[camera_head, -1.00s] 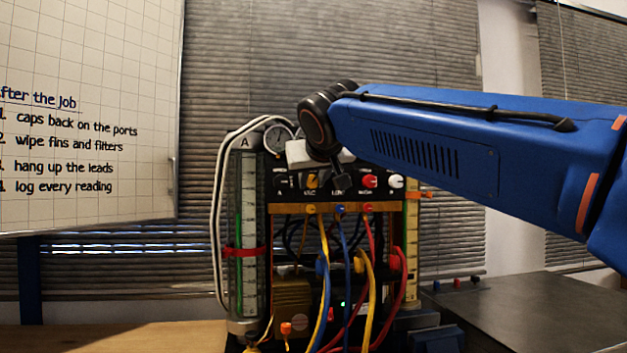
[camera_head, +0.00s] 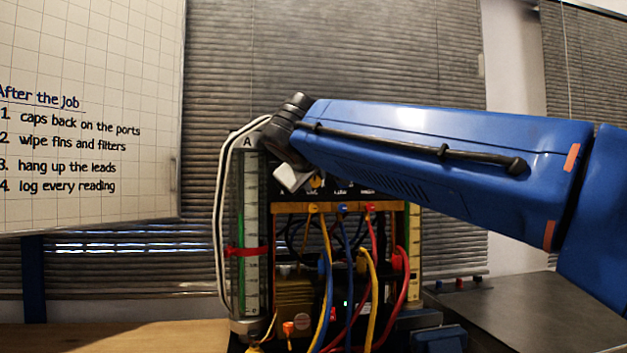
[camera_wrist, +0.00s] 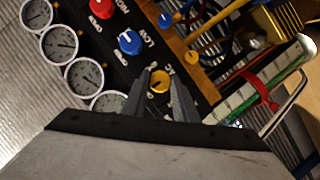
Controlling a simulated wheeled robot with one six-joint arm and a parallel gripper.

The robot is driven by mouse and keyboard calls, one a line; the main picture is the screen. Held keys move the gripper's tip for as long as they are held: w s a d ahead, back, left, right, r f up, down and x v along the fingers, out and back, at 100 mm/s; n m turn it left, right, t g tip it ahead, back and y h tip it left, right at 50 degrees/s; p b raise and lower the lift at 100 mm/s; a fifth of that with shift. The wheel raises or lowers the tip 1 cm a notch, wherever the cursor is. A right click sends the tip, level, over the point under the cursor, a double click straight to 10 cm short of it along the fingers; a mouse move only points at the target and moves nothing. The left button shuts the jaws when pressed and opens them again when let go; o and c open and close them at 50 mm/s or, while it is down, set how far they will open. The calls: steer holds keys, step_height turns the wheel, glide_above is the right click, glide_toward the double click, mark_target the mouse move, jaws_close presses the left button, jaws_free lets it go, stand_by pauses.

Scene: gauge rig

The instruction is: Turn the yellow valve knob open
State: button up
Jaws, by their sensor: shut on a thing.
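The yellow valve knob (camera_wrist: 159,82) sits on the black panel, between the two fingertips of my gripper (camera_wrist: 160,88) in the wrist view. My gripper is shut on it, one finger on each side. The knob's pointer direction is too small to tell.
Several round gauges (camera_wrist: 61,44) run beside the knobs. A wooden strip (camera_wrist: 186,57) carries ports with coloured leads (camera_head: 370,275) hanging below. A clear tube with a red strap (camera_head: 247,252) stands at the left. The dark bench (camera_head: 510,310) at right is largely clear.

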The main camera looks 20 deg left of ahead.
stand_by(0.4)
steer(key=o, duration=1.1)
steer(key=shift+c, duration=0.2)
steer(key=shift+s, duration=0.1)
steer(key=v, duration=1.7)
steer(key=shift+s+f, duration=0.15)
